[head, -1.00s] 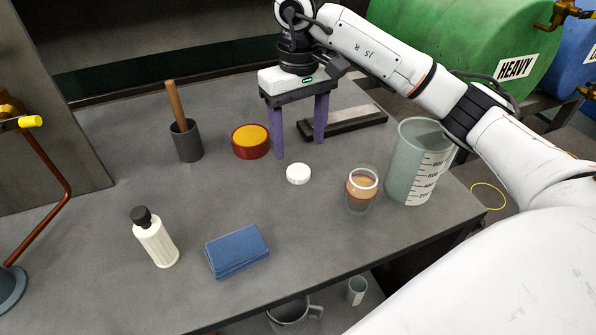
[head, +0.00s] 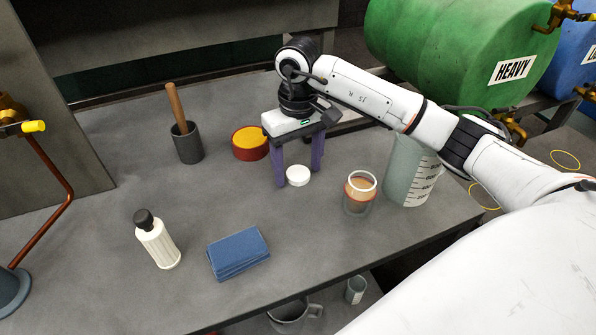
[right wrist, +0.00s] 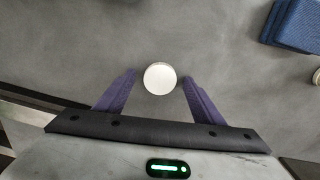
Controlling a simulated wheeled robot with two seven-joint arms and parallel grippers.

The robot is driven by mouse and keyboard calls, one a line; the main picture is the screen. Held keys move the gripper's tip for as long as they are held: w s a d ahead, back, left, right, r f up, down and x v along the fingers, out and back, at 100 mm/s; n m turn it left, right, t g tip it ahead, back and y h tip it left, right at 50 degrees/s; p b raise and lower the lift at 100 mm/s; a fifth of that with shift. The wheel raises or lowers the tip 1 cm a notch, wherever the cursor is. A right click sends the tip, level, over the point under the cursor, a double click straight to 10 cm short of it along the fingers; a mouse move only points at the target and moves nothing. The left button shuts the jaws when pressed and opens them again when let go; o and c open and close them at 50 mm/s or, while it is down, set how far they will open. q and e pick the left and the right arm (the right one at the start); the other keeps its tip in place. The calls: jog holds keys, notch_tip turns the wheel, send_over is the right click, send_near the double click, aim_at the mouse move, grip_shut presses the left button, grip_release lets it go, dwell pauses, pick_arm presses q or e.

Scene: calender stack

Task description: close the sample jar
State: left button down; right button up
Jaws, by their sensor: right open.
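The sample jar (head: 359,196) is a small clear jar with orange-brown contents and an open white rim, upright near the table's front right edge. A round white lid (head: 298,175) lies flat on the table to its left. My right gripper (head: 299,179) is open and points down, with its purple fingers either side of the lid in the head view. In the right wrist view the lid (right wrist: 160,78) sits between and just beyond the fingertips, with gaps on both sides. My left gripper is not in view.
A graduated beaker (head: 408,178) stands right of the jar, partly behind my arm. A red-and-yellow round tin (head: 250,143) is close behind the gripper. A mortar with pestle (head: 187,143), white bottle (head: 157,240) and blue cloth (head: 238,252) stand left.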

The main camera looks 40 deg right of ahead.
aim_at(298, 173)
jog(key=c, duration=1.1)
jog(key=shift+r, duration=0.1)
notch_tip(298, 173, up, 10)
jog(key=shift+b, duration=0.3)
jog(key=shift+a, duration=0.1)
